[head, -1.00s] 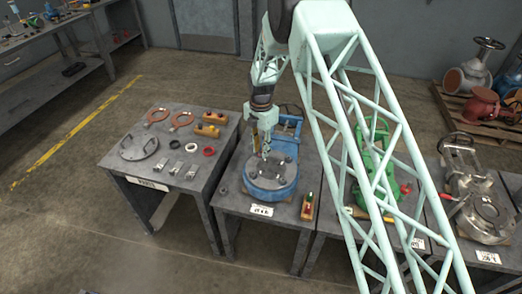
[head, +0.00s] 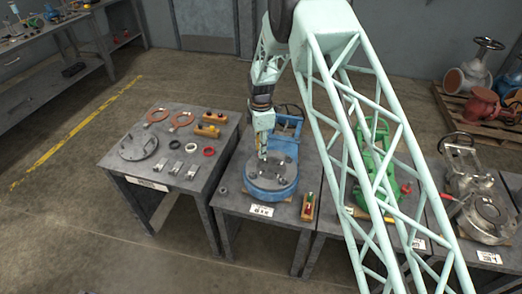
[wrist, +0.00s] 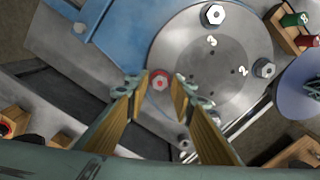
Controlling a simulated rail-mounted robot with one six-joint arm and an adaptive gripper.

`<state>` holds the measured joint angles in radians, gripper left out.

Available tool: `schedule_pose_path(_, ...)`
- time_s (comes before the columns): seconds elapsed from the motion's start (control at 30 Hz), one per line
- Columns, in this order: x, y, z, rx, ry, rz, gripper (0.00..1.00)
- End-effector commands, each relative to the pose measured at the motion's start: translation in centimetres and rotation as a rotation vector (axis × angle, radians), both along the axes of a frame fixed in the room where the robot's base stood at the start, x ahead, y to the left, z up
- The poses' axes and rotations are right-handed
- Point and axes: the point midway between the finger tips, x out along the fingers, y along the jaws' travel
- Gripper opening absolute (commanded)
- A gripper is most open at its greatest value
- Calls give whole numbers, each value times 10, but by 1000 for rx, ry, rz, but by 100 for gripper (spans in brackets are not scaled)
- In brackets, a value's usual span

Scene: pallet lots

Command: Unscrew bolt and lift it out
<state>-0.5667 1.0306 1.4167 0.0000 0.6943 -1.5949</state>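The bolt with a red-marked head (wrist: 160,80) sits at the edge of the round grey cover plate (wrist: 190,60) in the wrist view. My gripper (wrist: 160,86) has its two fingers apart, one on each side of this bolt head; I see no clear contact. In the head view my gripper (head: 263,157) points down over the plate (head: 285,176) on the blue housing (head: 272,190). Other hex bolts stand on the plate, one at the top (wrist: 213,15) and one at the right (wrist: 263,68). The bolt's shank is hidden.
A small wooden block with coloured pieces (head: 308,207) stands right of the blue housing. The left table (head: 115,163) holds a round flange (head: 138,147), rings and small metal parts. A green housing (head: 376,165) stands to the right, partly behind my arm's lattice.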

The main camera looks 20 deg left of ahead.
Motion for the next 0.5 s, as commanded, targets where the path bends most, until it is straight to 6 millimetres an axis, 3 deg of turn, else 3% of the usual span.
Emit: schedule_pose_path(0.5,0,0,0,0,0,-290,23)
